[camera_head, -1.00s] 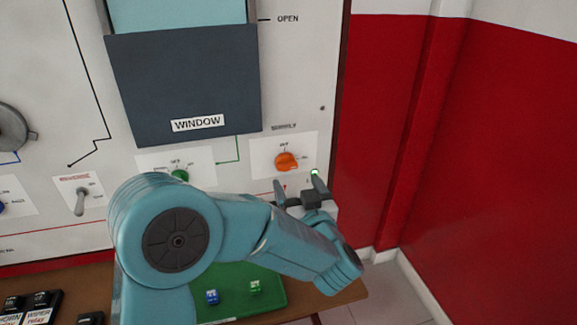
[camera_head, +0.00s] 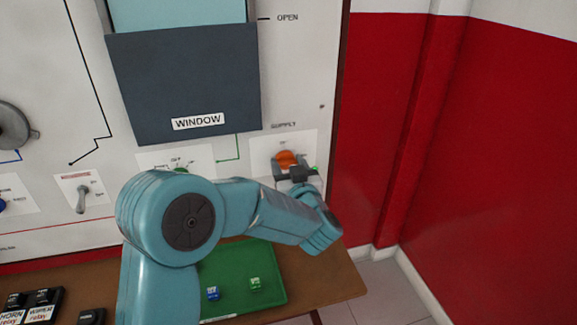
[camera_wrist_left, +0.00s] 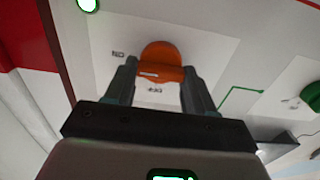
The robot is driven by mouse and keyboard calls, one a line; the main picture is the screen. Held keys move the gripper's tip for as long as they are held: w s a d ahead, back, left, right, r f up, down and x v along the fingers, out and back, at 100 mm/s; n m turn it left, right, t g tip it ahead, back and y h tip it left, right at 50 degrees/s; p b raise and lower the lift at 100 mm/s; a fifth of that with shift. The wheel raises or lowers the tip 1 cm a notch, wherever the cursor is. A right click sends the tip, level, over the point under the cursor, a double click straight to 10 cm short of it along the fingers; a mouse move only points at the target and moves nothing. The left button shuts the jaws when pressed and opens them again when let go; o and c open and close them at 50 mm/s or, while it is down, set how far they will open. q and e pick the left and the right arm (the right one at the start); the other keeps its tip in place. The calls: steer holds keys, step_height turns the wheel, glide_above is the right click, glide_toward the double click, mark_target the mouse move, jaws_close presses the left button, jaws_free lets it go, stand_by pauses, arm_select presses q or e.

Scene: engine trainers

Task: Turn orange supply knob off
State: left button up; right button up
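The orange supply knob (camera_head: 286,158) is on a white plate under the SUPPLY label, low on the right of the panel. My left gripper (camera_head: 296,170) is at the knob and covers its lower part in the head view. In the left wrist view, the orange knob (camera_wrist_left: 161,62) sits between the two fingertips of the left gripper (camera_wrist_left: 159,68), one finger on each side. The fingers look apart, and I see no clear grip on the knob. The knob's light mark and the OFF and ON lettering show in the wrist view. My right gripper is not in view.
A lit green lamp (camera_wrist_left: 88,4) is beside the knob plate. A green knob (camera_wrist_left: 311,96) is on the neighbouring plate. A toggle switch (camera_head: 81,198) is farther left. Below, a green tray (camera_head: 245,300) lies on the brown table (camera_head: 335,280). A red wall (camera_head: 480,140) stands right.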

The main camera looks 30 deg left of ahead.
arm_select(q)
steer(key=shift+f+n+b, duration=0.15)
steer(key=shift+n+b, duration=0.45)
steer(key=shift+b, duration=0.3)
steer(key=n+b, duration=1.1)
steer(key=shift+s+a+f+n+b, duration=0.15)
steer(key=shift+n+b, duration=0.15)
steer(key=n+b, duration=0.3)
steer(key=shift+n, duration=0.3)
steer(key=shift+n+b, duration=0.65)
steer(key=shift+n, duration=0.05)
steer(key=o, duration=1)
steer(key=shift+o, duration=0.2)
